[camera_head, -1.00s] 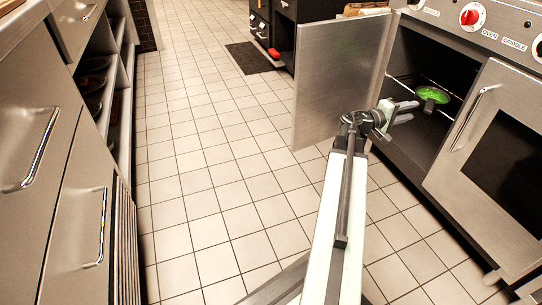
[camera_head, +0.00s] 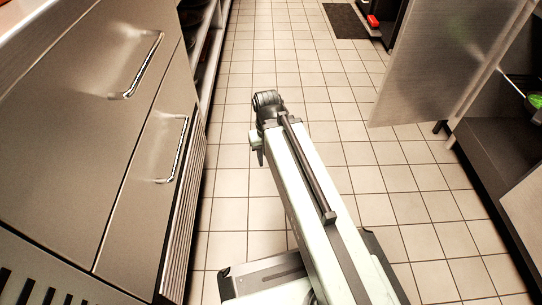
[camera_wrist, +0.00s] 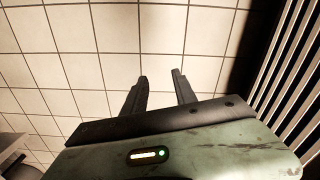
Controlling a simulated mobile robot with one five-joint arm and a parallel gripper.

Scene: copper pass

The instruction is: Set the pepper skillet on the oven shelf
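The skillet, with bright green contents (camera_head: 536,101), shows at the right edge of the head view, partly cut off by the frame. It sits inside the open oven on the wire shelf (camera_head: 514,84), of which only a piece shows. My gripper (camera_wrist: 161,76) is open and empty, its two dark fingers apart over bare floor tiles in the wrist view. It is well away to the left of the oven. In the head view the gripper's fingers are mostly hidden behind my arm's wrist.
The open oven door (camera_head: 440,75) stands out into the aisle on the right. A steel drawer cabinet (camera_head: 85,120) with bar handles runs along the left, close to my arm. A dark mat (camera_head: 345,20) lies far down the aisle. The tiled floor (camera_head: 310,85) between is clear.

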